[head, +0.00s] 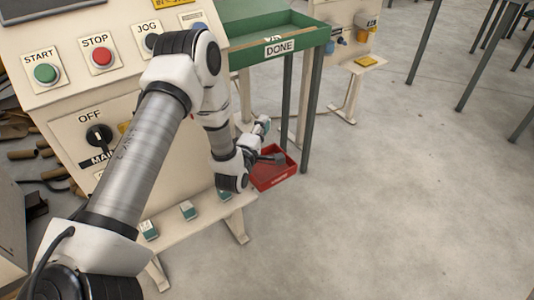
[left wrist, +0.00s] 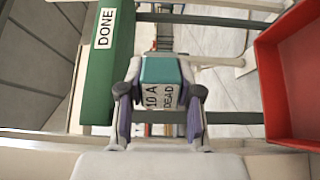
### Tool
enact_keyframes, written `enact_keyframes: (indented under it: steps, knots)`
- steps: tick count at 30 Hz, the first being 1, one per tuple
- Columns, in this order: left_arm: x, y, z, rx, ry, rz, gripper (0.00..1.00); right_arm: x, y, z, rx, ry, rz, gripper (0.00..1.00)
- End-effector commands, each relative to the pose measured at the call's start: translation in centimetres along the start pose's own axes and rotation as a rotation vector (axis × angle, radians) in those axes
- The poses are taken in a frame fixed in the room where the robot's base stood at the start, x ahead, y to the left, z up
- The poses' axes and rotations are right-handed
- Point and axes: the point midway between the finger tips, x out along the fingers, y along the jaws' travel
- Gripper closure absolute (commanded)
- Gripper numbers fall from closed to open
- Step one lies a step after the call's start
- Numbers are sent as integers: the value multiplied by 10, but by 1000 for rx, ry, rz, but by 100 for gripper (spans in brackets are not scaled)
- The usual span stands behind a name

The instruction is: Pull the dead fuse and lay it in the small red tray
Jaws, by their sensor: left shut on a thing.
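The dead fuse (left wrist: 161,72) shows in the left wrist view as a teal-capped block with a white label reading "10 A DEAD". My left gripper (left wrist: 162,98) is shut on it, one finger on each side. In the head view my left gripper (head: 266,143) is beyond the ledge, close to the small red tray (head: 281,182); the arm partly covers the tray. The exact height of the fuse over the tray is hard to tell. The tray also shows at the right edge in the left wrist view (left wrist: 290,85), beside the fuse. My right gripper is not in view.
Several teal-and-white pieces, one of them a front block (head: 148,230), sit on the cream ledge (head: 172,240) below the control panel (head: 72,75). A green DONE table (head: 270,50) stands behind the red tray, its legs close by. Open floor (head: 400,190) lies to the right.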

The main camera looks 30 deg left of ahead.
Motion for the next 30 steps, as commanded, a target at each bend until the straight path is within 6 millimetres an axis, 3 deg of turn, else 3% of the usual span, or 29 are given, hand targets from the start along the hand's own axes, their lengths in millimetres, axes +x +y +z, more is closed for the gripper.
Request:
enact_keyframes:
  steps: [13, 23, 24, 25, 26, 30]
  knots:
    - [0, -58, -1, 1, 2, 0, 100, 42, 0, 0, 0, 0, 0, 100]
    - [0, -61, -1, 0, 2, 0, 100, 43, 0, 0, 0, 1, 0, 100]
    - [0, -61, -1, 0, 2, 0, 55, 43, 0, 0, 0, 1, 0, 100]
    - [0, -61, -1, 0, 2, 0, 45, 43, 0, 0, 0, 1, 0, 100]
    - [0, -61, -1, 0, 2, 0, 36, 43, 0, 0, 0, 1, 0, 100]
    - [0, -61, 0, 0, 1, 0, 36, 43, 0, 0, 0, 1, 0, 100]
